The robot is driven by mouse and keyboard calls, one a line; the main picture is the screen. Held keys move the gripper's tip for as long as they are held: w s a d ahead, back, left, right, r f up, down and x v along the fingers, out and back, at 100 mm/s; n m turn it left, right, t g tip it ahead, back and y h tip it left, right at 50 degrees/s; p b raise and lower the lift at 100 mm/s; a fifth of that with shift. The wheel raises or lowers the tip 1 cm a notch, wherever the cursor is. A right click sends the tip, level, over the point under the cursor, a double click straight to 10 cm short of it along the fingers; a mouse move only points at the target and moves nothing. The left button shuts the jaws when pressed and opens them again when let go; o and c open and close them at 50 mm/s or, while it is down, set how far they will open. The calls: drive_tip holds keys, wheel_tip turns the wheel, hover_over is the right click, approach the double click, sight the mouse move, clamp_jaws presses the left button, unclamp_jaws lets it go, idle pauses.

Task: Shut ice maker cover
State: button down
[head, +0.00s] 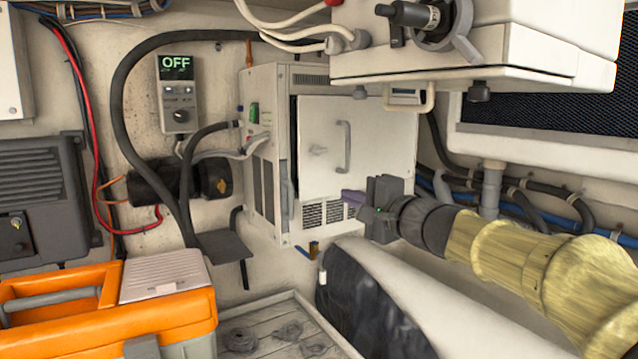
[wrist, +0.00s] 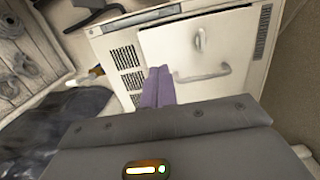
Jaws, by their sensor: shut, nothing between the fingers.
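The ice maker (head: 265,165) is a white box against the back wall. Its white front cover (head: 375,130) has a bar handle (head: 344,147) and a small latch. A dark gap runs along the cover's left edge, so it looks slightly ajar; I cannot tell how far. The cover (wrist: 205,55) and handle (wrist: 203,76) also show in the wrist view. My gripper (head: 350,197) is shut and empty, its purple fingers at the cover's lower edge, near the vent grilles. In the wrist view the fingertips (wrist: 158,73) overlap the cover's edge; I cannot tell whether they touch.
A white overhead unit (head: 470,60) hangs above the ice maker on the right. A white rounded bolster (head: 400,285) with a dark side lies below my arm. An orange toolbox (head: 165,305) stands front left. Hoses and cables run along the walls. A panel (head: 177,93) reads OFF.

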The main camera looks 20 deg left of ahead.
sight(312, 184)
drive_tip(key=p+x, duration=0.4)
drive_tip(key=x, duration=0.5)
drive_tip(key=shift+w+a+r, duration=0.1)
drive_tip(key=shift+w+a, duration=0.05)
drive_tip(key=shift+a, duration=0.1)
drive_tip(key=shift+w+a+p, duration=0.3)
drive_tip(key=shift+a, duration=0.15)
